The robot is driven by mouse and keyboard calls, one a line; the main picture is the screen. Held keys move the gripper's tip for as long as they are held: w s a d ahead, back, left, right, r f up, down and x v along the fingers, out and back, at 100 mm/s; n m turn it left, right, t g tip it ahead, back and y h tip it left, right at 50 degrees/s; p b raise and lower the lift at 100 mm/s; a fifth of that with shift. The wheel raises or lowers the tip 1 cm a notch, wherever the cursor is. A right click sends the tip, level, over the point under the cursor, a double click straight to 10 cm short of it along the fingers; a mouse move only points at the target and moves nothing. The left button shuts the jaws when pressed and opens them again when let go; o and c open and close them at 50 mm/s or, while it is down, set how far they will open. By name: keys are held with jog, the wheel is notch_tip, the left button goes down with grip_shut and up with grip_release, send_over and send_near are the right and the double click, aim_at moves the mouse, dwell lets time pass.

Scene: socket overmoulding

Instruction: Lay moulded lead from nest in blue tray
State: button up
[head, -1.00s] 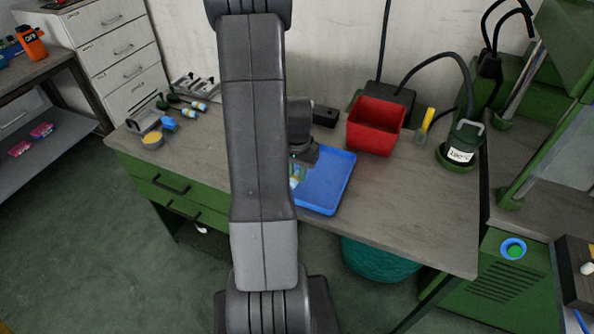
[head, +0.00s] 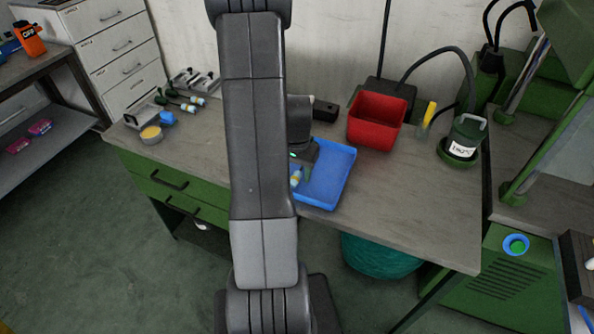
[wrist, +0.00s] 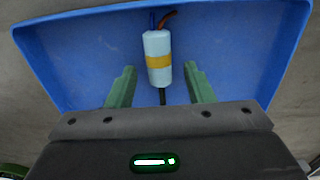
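The moulded lead (wrist: 158,58) has a pale blue-white body with a yellow band, coloured wires at its far end and a black cable at its near end. It lies over the floor of the blue tray (wrist: 85,60). My gripper (wrist: 160,80) is open, its two green fingers on either side of the lead with gaps between. In the head view the lead (head: 296,178) shows at the left side of the blue tray (head: 330,190), partly hidden by my arm. My gripper (head: 303,165) is low over the tray there.
A red bin (head: 376,120) stands behind the tray. A green pot (head: 464,140) with a label is to the right. Several similar leads (head: 185,100) lie at the back left, near a yellow-filled dish (head: 151,134). The bench right of the tray is clear.

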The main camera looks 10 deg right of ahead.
jog(key=shift+r, duration=0.1)
notch_tip(320, 180, up, 14)
jog(key=shift+f, duration=0.2)
dwell(0.4)
jog(key=shift+f, duration=0.1)
dwell(0.3)
notch_tip(320, 180, down, 13)
jog(key=shift+f, duration=0.15)
jog(key=shift+r+p, duration=0.85)
jog(key=shift+p, duration=0.05)
jog(key=shift+f, duration=0.1)
